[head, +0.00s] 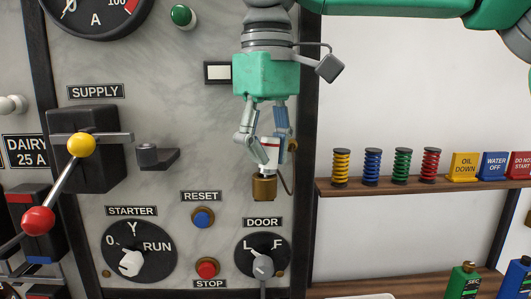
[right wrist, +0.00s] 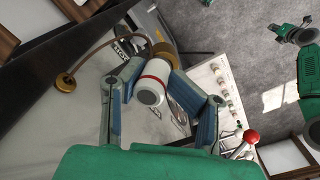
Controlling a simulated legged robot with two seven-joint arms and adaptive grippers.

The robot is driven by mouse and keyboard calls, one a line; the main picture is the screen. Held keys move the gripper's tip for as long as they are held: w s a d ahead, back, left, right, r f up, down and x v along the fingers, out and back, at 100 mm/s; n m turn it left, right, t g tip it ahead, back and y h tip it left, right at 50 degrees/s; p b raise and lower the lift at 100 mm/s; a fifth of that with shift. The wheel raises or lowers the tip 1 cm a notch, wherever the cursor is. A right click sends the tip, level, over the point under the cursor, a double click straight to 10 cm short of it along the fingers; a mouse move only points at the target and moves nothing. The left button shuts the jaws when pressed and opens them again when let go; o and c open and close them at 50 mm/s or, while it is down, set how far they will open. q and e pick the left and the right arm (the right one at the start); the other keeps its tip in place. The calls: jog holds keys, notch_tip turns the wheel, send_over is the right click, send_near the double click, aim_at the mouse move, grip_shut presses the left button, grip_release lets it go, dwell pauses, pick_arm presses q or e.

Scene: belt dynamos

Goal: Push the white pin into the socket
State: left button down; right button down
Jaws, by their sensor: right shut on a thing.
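The white pin (head: 269,157) has a red band and stands upright in front of the marble panel. My right gripper (head: 263,148) points down and is shut on it, one finger on each side. The pin also shows in the right wrist view (right wrist: 153,88), between the two fingers. A brass cylinder (head: 264,188), which looks like the socket, is directly below the pin and in line with it. In the right wrist view the brass (right wrist: 166,52) is at the pin's far end. I cannot tell how deep the pin sits in it. My left gripper does not show.
A thin cord runs beside the pin to a brass disc (right wrist: 65,83). The door switch (head: 263,262) is below the brass cylinder, the reset button (head: 203,217) to its left. A dark post (head: 311,130) and a shelf of coil springs (head: 400,183) are to the right.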

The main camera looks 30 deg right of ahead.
aim_at(266, 138)
jog(key=shift+a+r, duration=0.2)
jog(key=shift+w+a+r, duration=0.1)
jog(key=shift+w+r, duration=0.1)
jog(key=shift+r, duration=1.15)
jog(key=shift+d+r, duration=0.3)
jog(key=shift+r, duration=0.25)
jog(key=shift+s+a, duration=0.1)
jog(key=shift+a, duration=0.05)
